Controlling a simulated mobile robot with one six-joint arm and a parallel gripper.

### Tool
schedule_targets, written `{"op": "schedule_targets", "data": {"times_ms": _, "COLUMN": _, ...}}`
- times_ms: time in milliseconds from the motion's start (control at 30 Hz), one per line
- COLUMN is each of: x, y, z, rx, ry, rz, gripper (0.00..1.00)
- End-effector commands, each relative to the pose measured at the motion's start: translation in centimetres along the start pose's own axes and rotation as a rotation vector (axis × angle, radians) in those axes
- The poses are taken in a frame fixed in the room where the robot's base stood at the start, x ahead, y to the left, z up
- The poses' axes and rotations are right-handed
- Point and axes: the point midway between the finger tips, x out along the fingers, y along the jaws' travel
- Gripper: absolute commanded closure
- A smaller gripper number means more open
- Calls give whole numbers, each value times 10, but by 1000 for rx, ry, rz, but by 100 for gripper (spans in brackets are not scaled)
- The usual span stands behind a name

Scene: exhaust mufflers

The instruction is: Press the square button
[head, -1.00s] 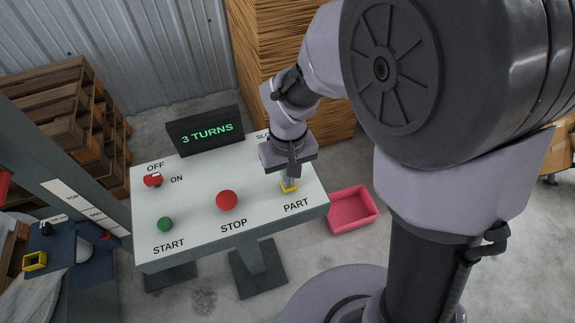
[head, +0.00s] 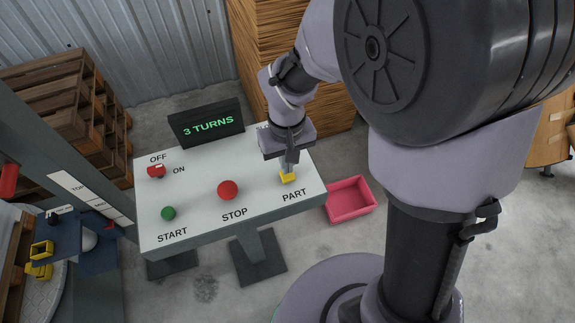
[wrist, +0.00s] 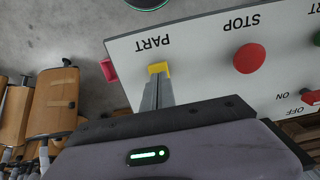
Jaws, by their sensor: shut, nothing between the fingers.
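The square button is yellow (head: 288,178) and sits on the white panel (head: 195,205) behind the word PART. It also shows in the wrist view (wrist: 157,69), right at the tips of my fingers. My gripper (head: 288,170) is shut, points down and is empty. Its fingertips (wrist: 155,80) are over the button and hide part of it. I cannot tell whether they touch it.
The red STOP button (head: 228,190), green START button (head: 168,213) and red OFF/ON switch (head: 156,171) share the panel. A display (head: 207,124) reading "3 TURNS" stands behind. A pink bin (head: 350,199) is on the floor to the right.

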Motion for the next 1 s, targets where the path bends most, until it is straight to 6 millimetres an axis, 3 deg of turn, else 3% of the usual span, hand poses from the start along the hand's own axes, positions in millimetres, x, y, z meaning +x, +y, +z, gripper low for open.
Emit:
{"op": "schedule_targets", "data": {"times_ms": 33, "x": -21, "y": 0, "z": -2, "rx": 0, "ry": 6, "rz": 0, "gripper": 100}}
{"op": "schedule_targets", "data": {"times_ms": 100, "x": -38, "y": 0, "z": -2, "rx": 0, "ry": 8, "rz": 0, "gripper": 100}}
{"op": "schedule_targets", "data": {"times_ms": 400, "x": -96, "y": 0, "z": -3, "rx": -1, "ry": 10, "rz": 0, "gripper": 100}}
{"op": "schedule_targets", "data": {"times_ms": 567, "x": -105, "y": 0, "z": -3, "rx": -1, "ry": 9, "rz": 0, "gripper": 100}}
{"op": "schedule_targets", "data": {"times_ms": 1000, "x": -105, "y": 0, "z": -3, "rx": 0, "ry": 11, "rz": 0, "gripper": 100}}
